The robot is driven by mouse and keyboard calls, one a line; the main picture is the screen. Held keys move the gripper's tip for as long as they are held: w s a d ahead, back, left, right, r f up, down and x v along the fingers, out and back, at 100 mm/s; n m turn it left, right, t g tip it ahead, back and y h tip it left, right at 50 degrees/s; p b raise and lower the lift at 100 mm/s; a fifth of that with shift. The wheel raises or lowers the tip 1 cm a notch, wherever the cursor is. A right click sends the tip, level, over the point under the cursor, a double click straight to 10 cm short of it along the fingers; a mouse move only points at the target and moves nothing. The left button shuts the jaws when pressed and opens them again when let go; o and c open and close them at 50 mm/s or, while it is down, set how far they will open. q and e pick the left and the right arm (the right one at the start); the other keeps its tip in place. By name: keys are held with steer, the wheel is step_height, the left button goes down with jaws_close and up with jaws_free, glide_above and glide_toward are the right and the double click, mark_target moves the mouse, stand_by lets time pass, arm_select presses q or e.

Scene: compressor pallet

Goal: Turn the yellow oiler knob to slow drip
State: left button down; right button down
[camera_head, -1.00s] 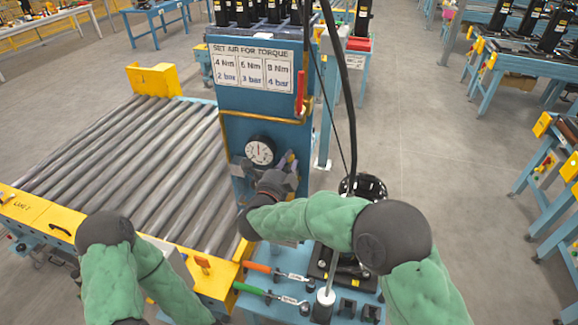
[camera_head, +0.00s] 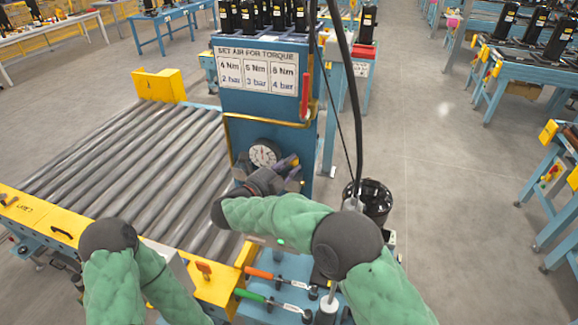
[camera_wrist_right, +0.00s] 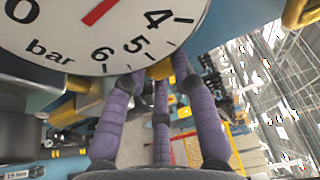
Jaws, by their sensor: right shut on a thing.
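The yellow oiler knob (camera_wrist_right: 160,70) shows as a small yellow piece just below the gauge's edge in the right wrist view. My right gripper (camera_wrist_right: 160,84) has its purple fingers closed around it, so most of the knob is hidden. In the head view the right gripper (camera_head: 284,170) is at the blue panel (camera_head: 238,130), beside the round white pressure gauge (camera_head: 264,153); the knob is hidden there. The gauge dial also fills the top left of the wrist view (camera_wrist_right: 90,30). My left arm is at lower left; its gripper is out of view.
A torque sign (camera_head: 257,72) and a red handle (camera_head: 305,95) are on the panel above. A roller conveyor (camera_head: 130,160) lies left. Tools with orange (camera_head: 258,273) and green (camera_head: 250,295) handles lie below. A dark hose hangs right of the panel, near a black bucket (camera_head: 375,200).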

steer(key=shift+w+r, duration=0.1)
steer(key=shift+r, duration=0.4)
steer(key=c, duration=1.1)
jaws_free()
steer(key=shift+d+f, duration=0.1)
steer(key=shift+f, duration=0.1)
steer(key=shift+f, duration=0.15)
steer(key=v, duration=1.2)
